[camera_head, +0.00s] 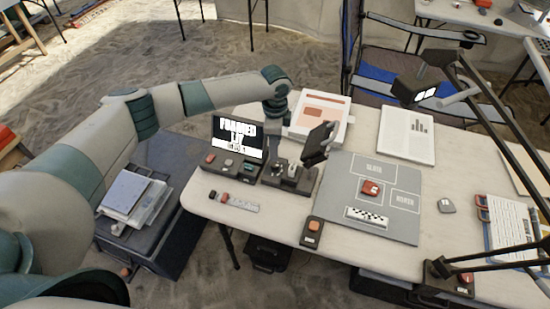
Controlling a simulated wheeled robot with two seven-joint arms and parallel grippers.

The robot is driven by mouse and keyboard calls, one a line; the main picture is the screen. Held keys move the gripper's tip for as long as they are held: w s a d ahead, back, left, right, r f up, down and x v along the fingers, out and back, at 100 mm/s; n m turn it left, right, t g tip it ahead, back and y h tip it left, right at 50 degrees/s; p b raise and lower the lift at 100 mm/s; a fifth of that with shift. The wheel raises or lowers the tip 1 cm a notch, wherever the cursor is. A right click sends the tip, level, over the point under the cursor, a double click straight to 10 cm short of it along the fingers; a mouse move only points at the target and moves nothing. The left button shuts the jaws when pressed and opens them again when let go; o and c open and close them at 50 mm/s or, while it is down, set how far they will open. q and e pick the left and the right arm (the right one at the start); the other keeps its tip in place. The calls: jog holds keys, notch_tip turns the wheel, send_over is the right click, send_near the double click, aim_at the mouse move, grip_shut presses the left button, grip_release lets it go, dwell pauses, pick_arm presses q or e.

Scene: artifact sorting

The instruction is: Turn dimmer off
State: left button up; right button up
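I cannot tell for certain which control is the dimmer. A small dark box with an orange button (313,227) sits at the table's front edge. Another dark box with a red button (466,279) sits at the front right, by the lamp arm's foot. The desk lamp (412,91) has a black head with bright white panels. My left arm reaches in from the left over the table, and its gripper (276,128) points down beside the screen, left of the dark microscope-like device (319,142). Its fingers are too small and dark to read. My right gripper is not in view.
A black screen (238,137) with white lettering stands behind a button panel (228,167). A white tray (318,116) and a sheet (407,134) lie behind. Lamp bars cross the right side.

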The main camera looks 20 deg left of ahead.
aim_at(275, 165)
pick_arm(q)
notch_tip(275, 165, down, 8)
jog(key=shift+r+p, duration=0.15)
jog(key=shift+p, duration=0.65)
grip_shut()
